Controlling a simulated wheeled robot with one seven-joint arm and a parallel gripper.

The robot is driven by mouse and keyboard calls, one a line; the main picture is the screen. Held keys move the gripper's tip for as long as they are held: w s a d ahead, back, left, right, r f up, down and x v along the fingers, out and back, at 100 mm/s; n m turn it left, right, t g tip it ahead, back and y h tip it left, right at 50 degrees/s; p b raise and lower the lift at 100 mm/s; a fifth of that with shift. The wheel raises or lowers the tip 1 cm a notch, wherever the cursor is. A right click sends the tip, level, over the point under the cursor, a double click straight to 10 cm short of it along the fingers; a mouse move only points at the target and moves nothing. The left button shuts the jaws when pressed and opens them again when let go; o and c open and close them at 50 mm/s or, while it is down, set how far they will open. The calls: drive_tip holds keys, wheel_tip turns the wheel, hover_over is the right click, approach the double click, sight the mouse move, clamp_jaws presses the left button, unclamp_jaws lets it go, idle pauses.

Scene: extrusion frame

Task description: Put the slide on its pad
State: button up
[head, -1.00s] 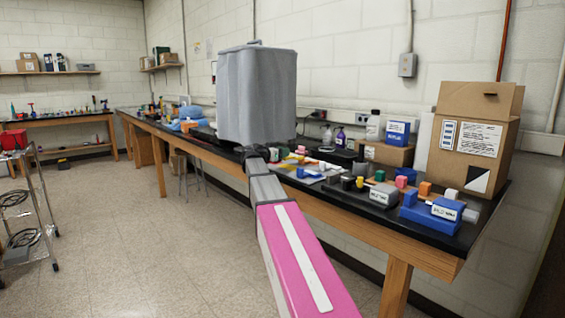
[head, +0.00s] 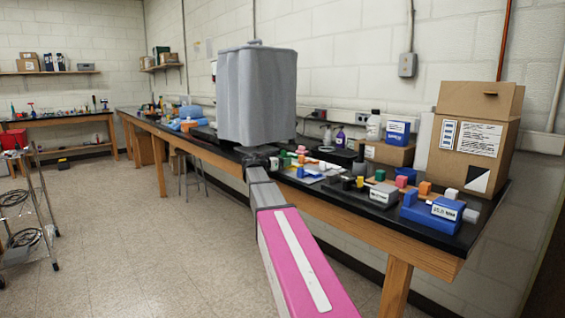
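My arm reaches away from me over the bench edge. The dark end of it, where my gripper (head: 262,155) is, shows small and blurred just below a large grey container; its fingers cannot be made out. I cannot pick out the slide for certain. A pale sheet with a blue patch (head: 307,178) lies on the black bench (head: 335,202) just right of my gripper; I cannot tell whether it is the pad. Small coloured blocks stand around it, too small to tell apart.
The tall grey container (head: 257,95) blocks the view behind my gripper. Grey (head: 383,194) and blue (head: 433,212) labelled blocks sit near the bench's front right. A cardboard box (head: 474,140) stands at the right end. A wire cart (head: 40,215) stands left; the floor between is clear.

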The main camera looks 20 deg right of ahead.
drive_tip(key=shift+r, duration=0.1)
drive_tip(key=f+v, duration=0.1)
drive_tip(key=v, duration=1.1)
drive_tip(key=s+a+f+n+g+y, duration=0.1)
drive_tip(key=s+f+n+y, duration=0.3)
drive_tip(key=f, duration=0.5)
drive_tip(key=s+a+f+n+g+y, duration=0.1)
drive_tip(key=s+f+y, duration=0.1)
drive_tip(key=s+f, duration=0.55)
drive_tip(key=s+a+f+n+g+y, duration=0.1)
drive_tip(key=s+f+n+y, duration=0.2)
drive_tip(key=f, duration=0.7)
drive_tip(key=s+a+f+n+g+y, duration=0.1)
drive_tip(key=s+a+f+n+y, duration=0.2)
drive_tip(key=s+f, duration=0.3)
drive_tip(key=s+a+f+n+g+y, duration=0.2)
drive_tip(key=s+a+f, duration=0.4)
drive_tip(key=s, duration=0.3)
drive_tip(key=shift+s+f+n+y, duration=0.2)
drive_tip(key=shift+f+n+y, duration=0.25)
drive_tip(key=shift+y, duration=0.75)
